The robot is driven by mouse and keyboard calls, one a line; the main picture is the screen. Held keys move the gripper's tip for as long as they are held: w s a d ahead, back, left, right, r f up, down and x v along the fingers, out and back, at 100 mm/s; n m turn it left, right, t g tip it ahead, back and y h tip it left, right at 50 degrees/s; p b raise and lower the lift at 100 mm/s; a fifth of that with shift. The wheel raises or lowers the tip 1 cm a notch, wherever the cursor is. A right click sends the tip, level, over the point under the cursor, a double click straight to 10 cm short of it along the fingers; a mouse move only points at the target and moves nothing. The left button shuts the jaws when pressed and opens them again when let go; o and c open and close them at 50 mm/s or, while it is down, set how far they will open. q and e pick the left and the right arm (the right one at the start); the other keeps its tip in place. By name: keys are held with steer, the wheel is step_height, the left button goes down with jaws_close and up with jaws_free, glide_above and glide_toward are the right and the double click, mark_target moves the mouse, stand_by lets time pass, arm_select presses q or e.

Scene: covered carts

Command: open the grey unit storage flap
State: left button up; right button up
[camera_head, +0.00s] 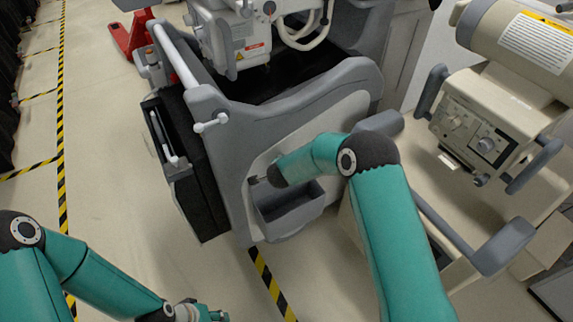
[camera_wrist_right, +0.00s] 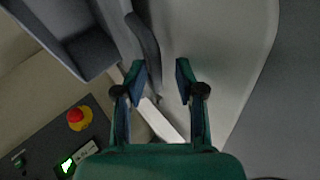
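The grey unit (camera_head: 330,85) stands in the middle of the head view. On its pale side panel, the grey storage flap (camera_head: 290,228) leans out like a bin, with its dark inside showing from above. It also shows at the upper left of the right wrist view (camera_wrist_right: 98,52). My right gripper (camera_head: 256,181) is at the flap's upper left corner, close to the panel. In the wrist view its fingers are apart, with a grey edge close to the left finger; contact is unclear. My left gripper (camera_head: 200,312) is low in the head view, partly cut off.
A beige machine (camera_head: 500,125) with knobs and grey handles stands close on the right. A black cover (camera_head: 195,165) and white handle bar are on the unit's left side. A red pallet jack (camera_head: 130,38) is behind. Open floor with striped tape lies left.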

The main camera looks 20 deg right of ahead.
steer(key=v, duration=0.6)
stand_by(0.4)
steer(key=s+d+f+n+g+p, duration=0.2)
steer(key=s+d+f+g, duration=0.1)
steer(key=s+d+f, duration=0.6)
steer(key=s+a+n+g+y, duration=0.1)
steer(key=s+a+n, duration=0.3)
steer(key=s, duration=0.4)
steer(key=s+a+f+n+g+y, duration=0.1)
steer(key=s+a+n+g+y, duration=0.1)
steer(key=s, duration=0.6)
steer(key=s+a+f+n+g+y, duration=0.1)
steer(key=s+a+n+g+y, duration=0.1)
steer(key=s+a+n, duration=0.3)
steer(key=s+n+y, duration=0.1)
steer(key=s, duration=0.3)
steer(key=shift+a+n+y, duration=0.3)
steer(key=shift+y, duration=0.1)
